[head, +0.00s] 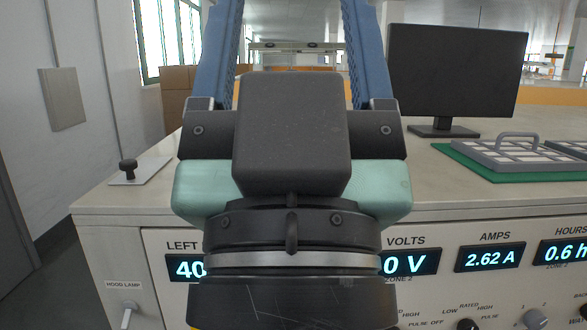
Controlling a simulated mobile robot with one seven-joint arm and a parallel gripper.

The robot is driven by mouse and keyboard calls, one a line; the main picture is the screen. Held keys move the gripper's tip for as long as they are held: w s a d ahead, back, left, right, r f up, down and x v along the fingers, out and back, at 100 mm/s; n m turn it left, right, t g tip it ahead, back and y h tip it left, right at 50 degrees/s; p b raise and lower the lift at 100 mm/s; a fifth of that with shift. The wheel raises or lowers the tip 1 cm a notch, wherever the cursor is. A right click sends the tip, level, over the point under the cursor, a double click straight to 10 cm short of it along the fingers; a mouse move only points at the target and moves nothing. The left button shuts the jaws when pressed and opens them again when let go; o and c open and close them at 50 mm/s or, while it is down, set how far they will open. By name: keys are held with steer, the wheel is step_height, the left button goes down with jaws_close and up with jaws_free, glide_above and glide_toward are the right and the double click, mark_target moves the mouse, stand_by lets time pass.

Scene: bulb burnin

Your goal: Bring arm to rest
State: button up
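My gripper (293,12) fills the middle of the head view, pointing away from me over the bench. Its two blue fingers stand wide apart where they show, and I see nothing held between them. Their tips are cut off by the top edge of the picture. The dark wrist and pale green gripper body hide the middle of the bench (128,196) and part of its front panel. The arm shows no contact with the bench that I can make out.
A black monitor (455,72) stands behind right. A grey handled tray (520,154) lies on a green mat (462,160), with another (572,148) at the right edge. A black knob (128,168) stands at left. The front panel shows an amps display (490,257) reading 2.62 A.

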step_height(320, 180, up, 17)
steer(key=p, duration=1.4)
steer(key=shift+f, duration=0.2)
